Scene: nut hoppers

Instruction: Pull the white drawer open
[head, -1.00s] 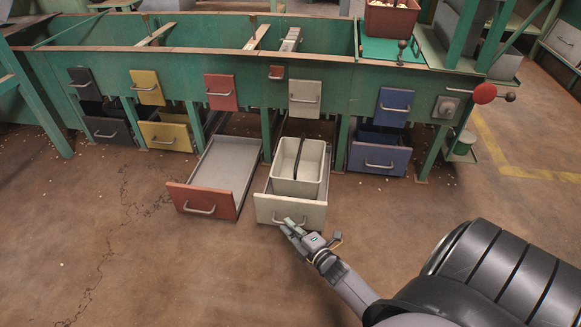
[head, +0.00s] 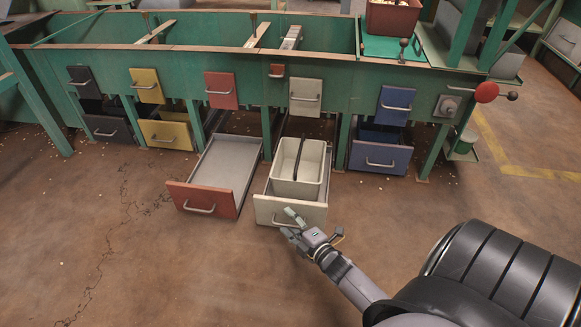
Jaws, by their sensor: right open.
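The white drawer (head: 268,210) stands pulled out from the green hopper bench, on the floor level in the middle of the head view. A white bin (head: 297,186) with a dark handle sits inside it. The drawer's front has a metal handle (head: 279,221), partly covered by my gripper. My right gripper (head: 287,222) is open, with its fingers at the right part of the drawer front, close to the handle; I cannot tell whether it touches. My left gripper is not in view.
An empty red drawer (head: 203,200) stands pulled out just left of the white one. A blue drawer (head: 380,157), a yellow drawer (head: 166,135) and a black drawer (head: 109,131) sit under the green bench (head: 250,85). The brown floor in front is clear.

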